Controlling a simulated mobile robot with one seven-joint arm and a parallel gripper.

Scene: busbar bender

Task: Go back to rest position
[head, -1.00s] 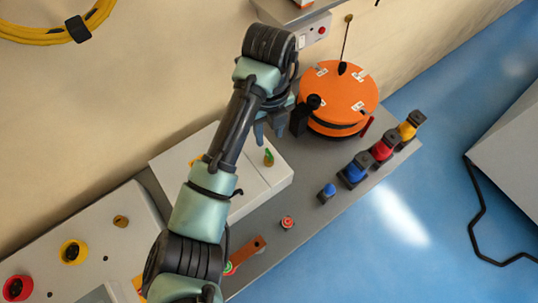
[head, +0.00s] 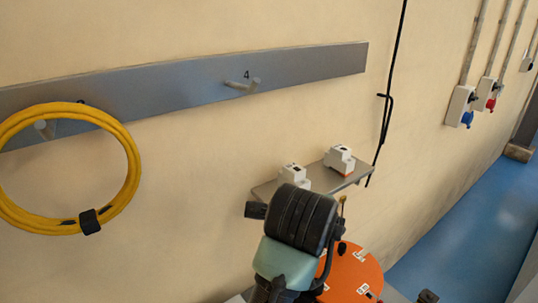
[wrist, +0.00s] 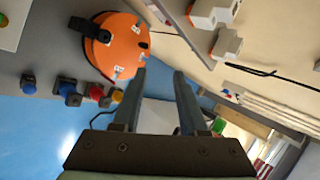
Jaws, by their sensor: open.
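My gripper (wrist: 160,75) shows in the wrist view with its two fingers apart and nothing between them. It is clear of the orange round busbar bender (wrist: 115,45), which lies beyond the left fingertip in that view. In the head view my arm rises at the lower middle, and the fingers are hidden. The orange bender (head: 352,275) shows there partly behind my arm, cut by the bottom edge.
A small wall shelf (head: 350,178) holds white modules (head: 340,160) just behind my arm. A yellow cable coil (head: 130,150) hangs on a grey wall rail (head: 180,80). Red and yellow knobs (wrist: 97,92) stand beside the bender. Blue floor (head: 450,235) is open at right.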

